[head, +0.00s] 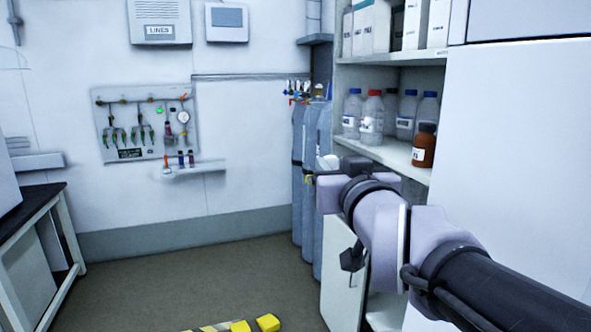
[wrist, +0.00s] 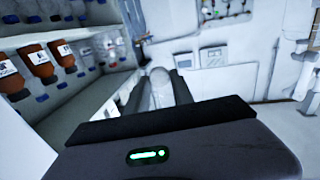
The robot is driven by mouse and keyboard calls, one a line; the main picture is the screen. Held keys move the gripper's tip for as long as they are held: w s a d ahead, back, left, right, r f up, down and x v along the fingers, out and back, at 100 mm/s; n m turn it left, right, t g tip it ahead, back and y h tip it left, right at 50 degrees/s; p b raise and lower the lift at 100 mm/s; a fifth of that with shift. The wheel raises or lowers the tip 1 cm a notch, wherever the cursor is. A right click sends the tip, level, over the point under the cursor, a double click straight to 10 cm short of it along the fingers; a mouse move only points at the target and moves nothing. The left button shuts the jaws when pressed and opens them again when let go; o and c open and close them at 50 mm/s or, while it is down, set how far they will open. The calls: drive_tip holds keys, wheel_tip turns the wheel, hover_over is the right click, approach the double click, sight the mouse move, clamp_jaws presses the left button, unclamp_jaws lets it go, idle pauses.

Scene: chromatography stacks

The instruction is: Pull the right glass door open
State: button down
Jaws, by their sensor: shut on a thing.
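My gripper (head: 332,190) is at the left front edge of the shelf cabinet (head: 397,58), at about the height of its lower bottle shelf. In the wrist view its two dark fingers (wrist: 157,82) stand a little apart, with a narrow pale grey piece between them. The gripper is shut on this piece, which I take to be part of the right glass door. The pane cannot be made out clearly, and my wrist hides the grip in the head view. How far the door stands open cannot be told.
Bottles, one of them brown (head: 424,146), stand on the shelf close to my wrist. Tall grey gas cylinders (head: 312,215) stand just beyond my gripper. A white lower door (head: 343,275) is below it.

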drive_tip(key=shift+s+r, duration=0.1)
drive_tip(key=shift+s, duration=0.05)
drive_tip(key=c, duration=1.1)
unclamp_jaws()
drive_tip(key=s+d+p, duration=0.2)
drive_tip(key=s+p, duration=0.2)
drive_tip(key=s, duration=1.3)
drive_tip(key=shift+s+p, duration=0.2)
drive_tip(key=shift+p, duration=0.2)
